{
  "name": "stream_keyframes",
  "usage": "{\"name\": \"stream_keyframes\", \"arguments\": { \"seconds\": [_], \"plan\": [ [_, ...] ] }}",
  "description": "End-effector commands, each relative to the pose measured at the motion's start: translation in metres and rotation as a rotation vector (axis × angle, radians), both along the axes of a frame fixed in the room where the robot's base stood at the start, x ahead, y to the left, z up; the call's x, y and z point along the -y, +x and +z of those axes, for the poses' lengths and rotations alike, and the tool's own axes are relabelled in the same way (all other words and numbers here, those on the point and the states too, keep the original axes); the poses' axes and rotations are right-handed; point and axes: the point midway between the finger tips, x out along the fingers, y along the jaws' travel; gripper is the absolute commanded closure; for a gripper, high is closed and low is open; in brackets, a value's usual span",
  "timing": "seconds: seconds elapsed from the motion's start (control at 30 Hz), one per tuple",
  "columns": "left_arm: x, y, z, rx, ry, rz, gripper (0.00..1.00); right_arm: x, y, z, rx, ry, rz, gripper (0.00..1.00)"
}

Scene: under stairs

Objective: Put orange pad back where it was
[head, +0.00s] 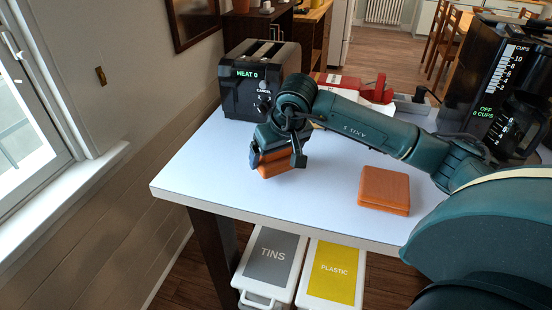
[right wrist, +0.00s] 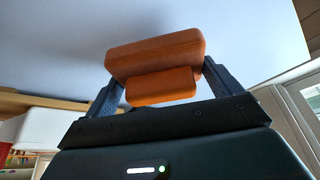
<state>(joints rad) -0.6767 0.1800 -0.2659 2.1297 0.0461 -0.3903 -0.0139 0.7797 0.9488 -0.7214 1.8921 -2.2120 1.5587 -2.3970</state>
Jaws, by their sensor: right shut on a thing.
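My right gripper (head: 277,158) is shut on an orange pad (head: 280,167) near the left part of the white table (head: 215,180). In the right wrist view the orange pad (right wrist: 160,54) sits between both fingers, with a smaller orange block-like part below it. I cannot tell whether the held pad touches the table. A second orange piece (head: 384,190), square and stacked-looking, lies on the table to the right of the gripper. My left gripper is not in view.
A black toaster (head: 240,85) stands behind the gripper and a black coffee maker (head: 500,90) at the back right. A red object (head: 345,85) lies behind my arm. Grey TINS (head: 272,258) and yellow PLASTIC (head: 333,270) bins stand below the front edge. The front-left tabletop is clear.

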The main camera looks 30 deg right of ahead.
Motion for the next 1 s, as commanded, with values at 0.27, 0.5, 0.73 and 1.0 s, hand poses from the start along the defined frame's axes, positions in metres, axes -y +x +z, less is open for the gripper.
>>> {"name": "stream_keyframes", "arguments": {
  "seconds": [0.27,0.5,0.73,1.0],
  "plan": [
    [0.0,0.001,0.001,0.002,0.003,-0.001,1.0,0.0,0.0,-0.02,0.001,0.0,0.0,0.28],
    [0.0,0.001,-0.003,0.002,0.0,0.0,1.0,0.0,0.0,-0.023,0.001,0.0,0.0,0.28],
    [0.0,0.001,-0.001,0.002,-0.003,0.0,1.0,0.0,0.0,-0.022,0.0,0.0,0.0,0.0],
    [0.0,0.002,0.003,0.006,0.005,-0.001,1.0,0.0,-0.001,-0.015,0.002,0.0,0.0,0.0]
  ]
}}
